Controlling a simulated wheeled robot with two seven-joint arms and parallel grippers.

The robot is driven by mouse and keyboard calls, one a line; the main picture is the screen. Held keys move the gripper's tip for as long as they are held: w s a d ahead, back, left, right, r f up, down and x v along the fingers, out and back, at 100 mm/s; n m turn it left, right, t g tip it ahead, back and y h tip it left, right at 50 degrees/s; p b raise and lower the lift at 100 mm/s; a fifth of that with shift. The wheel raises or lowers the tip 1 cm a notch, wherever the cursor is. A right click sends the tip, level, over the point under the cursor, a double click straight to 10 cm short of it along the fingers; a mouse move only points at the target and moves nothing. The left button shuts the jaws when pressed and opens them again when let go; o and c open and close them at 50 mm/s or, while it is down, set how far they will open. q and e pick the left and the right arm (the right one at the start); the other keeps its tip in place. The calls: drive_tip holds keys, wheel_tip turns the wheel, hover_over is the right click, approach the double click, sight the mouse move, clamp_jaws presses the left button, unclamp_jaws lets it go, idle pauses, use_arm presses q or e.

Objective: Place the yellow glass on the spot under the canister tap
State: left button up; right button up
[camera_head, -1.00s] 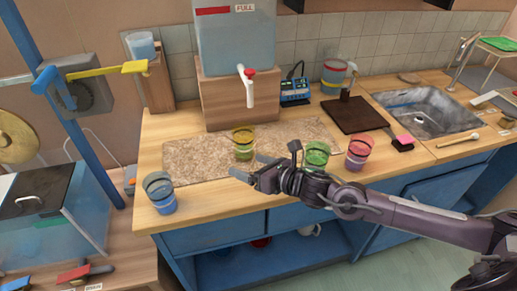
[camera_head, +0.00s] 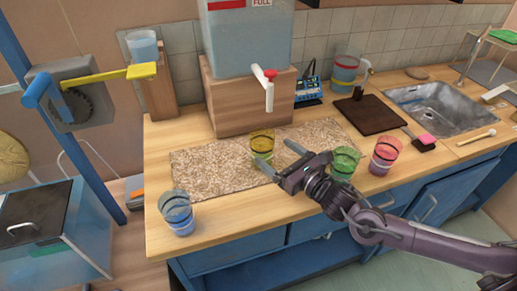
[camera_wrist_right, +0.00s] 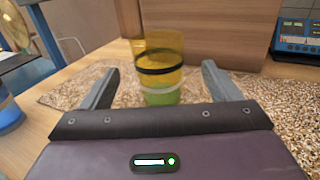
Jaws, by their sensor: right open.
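The yellow glass (camera_head: 262,146) stands upright on the speckled mat (camera_head: 210,172), in front of the wooden block and below the white tap with the red knob (camera_head: 267,90). My right gripper (camera_head: 279,157) is open and empty, just in front of the glass, its fingers pointing at it. In the right wrist view the yellow glass (camera_wrist_right: 160,68) shows between the two open fingers, apparently slightly beyond their tips; contact cannot be told. A greenish band shows at its base. The marked spot under the tap cannot be made out. My left gripper is not in view.
A green glass (camera_head: 343,163) and a red-pink glass (camera_head: 384,155) stand to the right, the green one close to my right wrist. A blue glass (camera_head: 177,212) stands at the front left. The water canister (camera_head: 248,40) sits on a wooden block (camera_head: 235,105) behind.

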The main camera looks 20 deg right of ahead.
sight(270, 149)
drive_tip(key=x, duration=0.1)
drive_tip(key=p+x, duration=0.1)
drive_tip(key=x, duration=0.1)
drive_tip(key=shift+r, duration=0.3)
drive_tip(key=shift+p+x, duration=0.35)
drive_tip(key=shift+x, duration=0.8)
drive_tip(key=shift+w+a+f, duration=0.2)
drive_tip(key=shift+w, duration=0.1)
drive_tip(key=c, duration=1.2)
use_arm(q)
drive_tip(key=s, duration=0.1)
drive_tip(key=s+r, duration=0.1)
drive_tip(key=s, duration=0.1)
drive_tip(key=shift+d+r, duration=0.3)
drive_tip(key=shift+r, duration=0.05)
use_arm(e)
drive_tip(key=shift+c, duration=0.5)
drive_tip(key=shift+r, duration=0.1)
